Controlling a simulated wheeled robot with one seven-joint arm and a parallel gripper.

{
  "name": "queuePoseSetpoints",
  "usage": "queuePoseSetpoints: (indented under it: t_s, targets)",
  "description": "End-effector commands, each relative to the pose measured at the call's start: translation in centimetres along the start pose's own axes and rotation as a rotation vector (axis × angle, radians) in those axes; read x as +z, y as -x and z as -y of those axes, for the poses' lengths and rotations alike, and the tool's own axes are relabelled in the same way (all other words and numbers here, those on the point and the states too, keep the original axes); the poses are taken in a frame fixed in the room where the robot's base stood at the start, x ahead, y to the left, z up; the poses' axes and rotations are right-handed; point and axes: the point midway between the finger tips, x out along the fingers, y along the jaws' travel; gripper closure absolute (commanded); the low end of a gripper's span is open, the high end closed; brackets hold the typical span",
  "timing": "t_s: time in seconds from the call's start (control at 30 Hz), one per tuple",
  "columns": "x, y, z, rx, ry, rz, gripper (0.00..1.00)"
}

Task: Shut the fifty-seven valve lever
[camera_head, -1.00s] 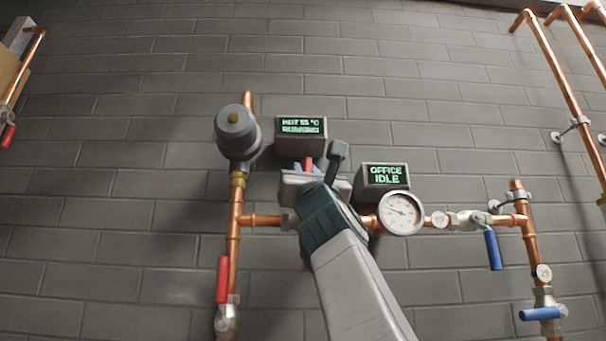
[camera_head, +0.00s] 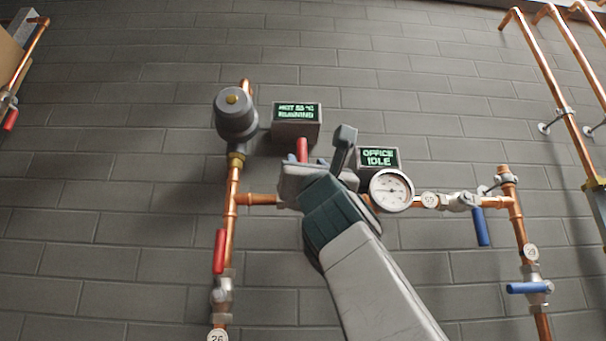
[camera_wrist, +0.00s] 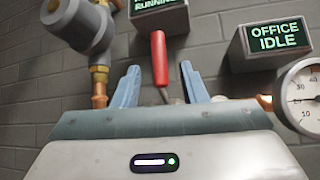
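A round tag that seems to read 57 (camera_head: 429,201) sits on the horizontal copper pipe right of the gauge. Beside it a blue lever (camera_head: 480,227) hangs down, crosswise to that pipe. My gripper (camera_head: 297,162) is far left of this lever, in front of the same pipe. A red lever (camera_head: 303,150) stands upright there; it also shows in the wrist view (camera_wrist: 159,60). My gripper's two blue fingers (camera_wrist: 160,90) are spread on either side of it, with gaps in the picture. The red lever's valve body and any tag are hidden behind my gripper.
A round gauge (camera_head: 391,190) and an office idle display (camera_head: 378,158) are right of my gripper. A grey actuator (camera_head: 236,115) and a running display (camera_head: 297,112) are above. Other levers are red (camera_head: 219,252) at lower left and blue (camera_head: 528,287) at lower right.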

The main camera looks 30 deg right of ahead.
Motion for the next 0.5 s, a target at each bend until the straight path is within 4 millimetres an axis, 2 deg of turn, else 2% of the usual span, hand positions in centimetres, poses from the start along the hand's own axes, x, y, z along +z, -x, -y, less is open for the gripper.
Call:
queuePoseSetpoints:
  t_s: [0.03,0.2,0.5]
  targets:
    - [-0.4,1.4,0.1,-0.001,0.0,0.001,0.61]
    - [-0.4,4.5,0.1,-0.002,0.002,0.0,0.61]
    - [-0.1,6.4,0.1,-0.003,0.002,-0.001,0.61]
